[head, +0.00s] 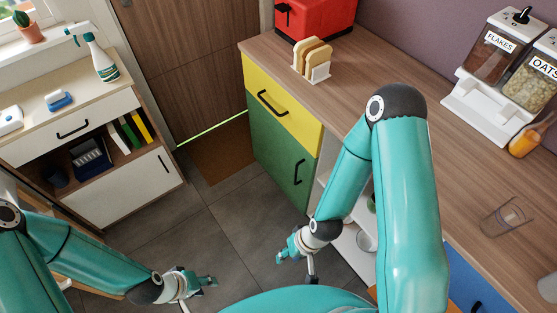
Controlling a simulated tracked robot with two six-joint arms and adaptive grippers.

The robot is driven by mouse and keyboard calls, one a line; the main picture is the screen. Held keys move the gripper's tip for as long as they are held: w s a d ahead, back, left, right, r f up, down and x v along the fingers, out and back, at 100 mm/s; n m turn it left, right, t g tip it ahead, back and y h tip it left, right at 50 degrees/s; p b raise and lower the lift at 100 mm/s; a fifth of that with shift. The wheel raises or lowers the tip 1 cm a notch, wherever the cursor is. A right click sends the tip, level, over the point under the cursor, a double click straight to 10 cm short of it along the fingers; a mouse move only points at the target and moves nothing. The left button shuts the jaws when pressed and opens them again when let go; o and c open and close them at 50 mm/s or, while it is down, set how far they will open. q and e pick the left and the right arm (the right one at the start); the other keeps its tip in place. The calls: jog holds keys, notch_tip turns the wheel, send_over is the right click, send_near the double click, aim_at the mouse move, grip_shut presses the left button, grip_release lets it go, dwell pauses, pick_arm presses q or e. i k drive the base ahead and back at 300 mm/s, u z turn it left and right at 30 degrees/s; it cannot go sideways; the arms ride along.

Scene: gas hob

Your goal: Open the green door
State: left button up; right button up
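The green door (276,152) is the lower front of the cabinet at the end of the counter, and it looks closed. Its dark upright bar handle (298,172) is near its right edge. My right gripper (294,268) is in front of and below the door, apart from the handle; its fingers look spread, with nothing between them. My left gripper (200,291) is low in the picture, left of the right one and well away from the door; its fingers also look spread and empty.
A yellow drawer (270,99) sits above the green door. The wooden counter (385,75) holds a toast rack (313,62), a red appliance (312,18) and cereal dispensers (490,65). A white cabinet (125,190) stands at left. The grey floor (195,225) before the door is clear.

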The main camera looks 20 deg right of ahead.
aim_at(291, 166)
jog(key=k, duration=0.75)
jog(key=z, duration=0.45)
jog(key=i, duration=1)
jog(key=u, duration=0.5)
jog(key=k, duration=1.2)
jog(key=u, duration=0.65)
jog(key=i, duration=0.65)
jog(key=z, duration=0.3)
